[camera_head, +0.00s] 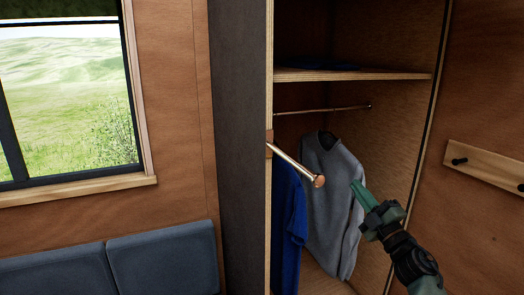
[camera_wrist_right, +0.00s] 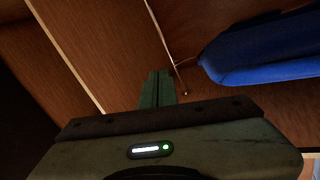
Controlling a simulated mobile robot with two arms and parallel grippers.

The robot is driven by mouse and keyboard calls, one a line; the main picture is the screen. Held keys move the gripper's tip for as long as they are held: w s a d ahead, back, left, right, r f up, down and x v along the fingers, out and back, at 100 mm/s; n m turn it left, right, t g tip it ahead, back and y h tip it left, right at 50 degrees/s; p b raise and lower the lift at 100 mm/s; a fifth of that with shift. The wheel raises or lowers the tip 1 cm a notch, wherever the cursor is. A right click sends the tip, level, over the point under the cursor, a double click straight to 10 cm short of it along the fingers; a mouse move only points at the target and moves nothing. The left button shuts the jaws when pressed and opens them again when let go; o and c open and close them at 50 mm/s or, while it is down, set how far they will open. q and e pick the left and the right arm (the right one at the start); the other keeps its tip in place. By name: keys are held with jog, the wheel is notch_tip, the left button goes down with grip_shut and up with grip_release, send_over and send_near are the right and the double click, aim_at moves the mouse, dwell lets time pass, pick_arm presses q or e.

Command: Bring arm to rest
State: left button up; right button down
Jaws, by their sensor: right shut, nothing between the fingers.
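My right gripper (camera_head: 358,188) is at the wardrobe opening in the head view, in front of a grey sweater (camera_head: 333,205). Its green fingers are shut with nothing between them. In the right wrist view the closed fingers (camera_wrist_right: 156,88) point toward wooden panels. I cannot tell from the head view whether the fingertips touch the sweater. My left gripper is not in view.
A wardrobe (camera_head: 352,76) holds the sweater and a blue garment (camera_head: 288,225), also blue in the wrist view (camera_wrist_right: 265,50). A metal rod (camera_head: 298,166) sticks out near the gripper. A peg rail (camera_head: 487,167) is at right, a grey bench (camera_head: 165,258) and window at left.

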jog(key=w+d+f+m+g+h, duration=0.25)
jog(key=d+f+m+h, duration=0.5)
jog(key=m, duration=0.75)
jog(key=s+a+f+g+b, duration=0.1)
jog(key=s+f+g+b, duration=0.3)
jog(key=f, duration=1.2)
jog(key=s+a+f+m+g+h, duration=0.1)
jog(key=s+f, duration=0.6)
jog(key=f, duration=0.8)
jog(key=s+f+g+b, duration=0.1)
jog(key=s+f+g, duration=0.3)
jog(key=f, duration=1.2)
jog(key=s+a+f+g+b, duration=0.2)
jog(key=s+f, duration=0.9)
jog(key=s, duration=0.1)
jog(key=s+a+f+g+b, duration=0.2)
jog(key=s+f, duration=0.9)
jog(key=s, duration=0.2)
jog(key=s+a+f+g, duration=0.1)
jog(key=s+f, duration=0.2)
jog(key=s, duration=0.6)
jog(key=s+a+f+g+b, duration=0.1)
jog(key=s+f, duration=0.3)
jog(key=s, duration=0.6)
jog(key=s+a+f+g+b, duration=0.1)
jog(key=s+a+f+g, duration=0.1)
jog(key=s, duration=0.7)
jog(key=shift+s+a+f+m, duration=0.15)
jog(key=shift+s+f+m, duration=0.15)
jog(key=shift+f, duration=0.55)
